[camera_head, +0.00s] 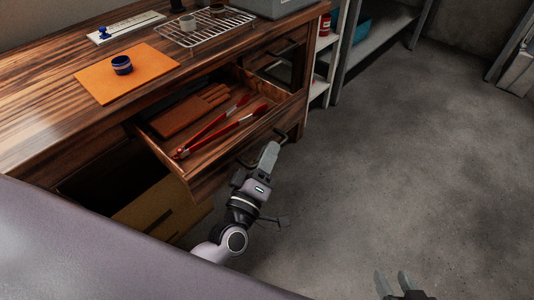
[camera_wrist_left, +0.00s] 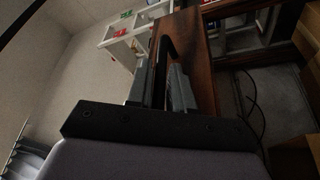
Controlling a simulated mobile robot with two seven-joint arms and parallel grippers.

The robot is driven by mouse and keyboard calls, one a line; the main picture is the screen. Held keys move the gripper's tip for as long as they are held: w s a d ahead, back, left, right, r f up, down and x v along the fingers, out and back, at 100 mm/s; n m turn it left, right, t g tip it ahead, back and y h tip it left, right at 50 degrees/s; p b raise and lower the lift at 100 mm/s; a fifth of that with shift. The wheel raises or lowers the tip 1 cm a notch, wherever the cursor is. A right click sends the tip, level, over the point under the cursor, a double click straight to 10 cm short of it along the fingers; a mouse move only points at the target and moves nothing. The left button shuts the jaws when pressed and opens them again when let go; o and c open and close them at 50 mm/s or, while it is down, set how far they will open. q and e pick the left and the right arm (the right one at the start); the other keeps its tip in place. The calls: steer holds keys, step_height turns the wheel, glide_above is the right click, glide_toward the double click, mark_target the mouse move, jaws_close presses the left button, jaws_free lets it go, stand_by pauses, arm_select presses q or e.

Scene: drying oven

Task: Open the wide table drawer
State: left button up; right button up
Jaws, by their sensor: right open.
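The wide table drawer (camera_head: 209,179) is pulled well out of the wooden table and its inside shows. In it lie a brown wooden piece (camera_head: 190,113) and long red-handled tongs (camera_head: 222,130). My left gripper (camera_head: 267,156) is at the dark handle (camera_head: 247,158) on the drawer's front. In the left wrist view the fingers (camera_wrist_left: 160,92) stand close on both sides of the dark handle bar (camera_wrist_left: 163,48), and look shut on it. My right gripper (camera_head: 393,283) is open and empty, low over the floor at the bottom edge, away from the drawer.
A smaller drawer (camera_head: 272,66) sits to the right. Shelves (camera_head: 374,38) stand behind. The floor (camera_head: 400,150) at right is clear.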

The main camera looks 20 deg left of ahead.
arm_select(q)
steer(key=shift+o, duration=0.8)
steer(key=shift+s+f, duration=0.1)
steer(key=shift+s, duration=0.15)
steer(key=v, duration=0.6)
steer(key=shift+s+p, duration=0.3)
